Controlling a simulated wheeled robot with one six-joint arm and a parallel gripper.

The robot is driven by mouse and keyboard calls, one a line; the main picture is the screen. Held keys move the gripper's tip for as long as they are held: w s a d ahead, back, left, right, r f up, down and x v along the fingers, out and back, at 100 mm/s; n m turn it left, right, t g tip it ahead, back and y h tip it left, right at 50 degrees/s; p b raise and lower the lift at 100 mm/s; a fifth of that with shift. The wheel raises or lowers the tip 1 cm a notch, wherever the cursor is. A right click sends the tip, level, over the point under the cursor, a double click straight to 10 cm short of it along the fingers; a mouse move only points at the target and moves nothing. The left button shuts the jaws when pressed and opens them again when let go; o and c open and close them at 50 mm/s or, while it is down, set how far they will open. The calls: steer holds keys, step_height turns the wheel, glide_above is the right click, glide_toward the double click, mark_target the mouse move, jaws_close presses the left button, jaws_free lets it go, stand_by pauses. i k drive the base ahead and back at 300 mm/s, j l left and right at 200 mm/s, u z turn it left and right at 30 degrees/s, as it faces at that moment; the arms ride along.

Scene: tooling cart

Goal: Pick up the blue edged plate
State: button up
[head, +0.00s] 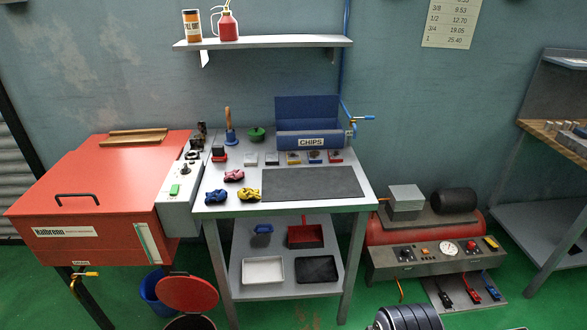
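A row of several small squarish pieces lies on the grey cart top, in front of the blue CHIPS bin. One piece (315,157), second from the right in the row, shows blue and looks most like the blue edged plate. It is too small to be sure of its edge. The piece on its left (293,158) shows yellow, and the one on its right (335,156) shows red. The two at the left of the row look plain grey. My gripper is not in view.
The blue CHIPS bin (309,140) stands behind the row, and a dark mat (312,184) lies in front. Blue, pink and yellow crumpled cloths (248,195) lie to the left. A shelf (262,43) hangs above. A red cabinet (90,185) stands at the left.

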mark_target(314, 155)
steer(key=i+l, duration=0.55)
steer(key=i, duration=0.2)
steer(key=i+l, duration=0.55)
steer(key=i, duration=0.25)
steer(key=u, duration=0.05)
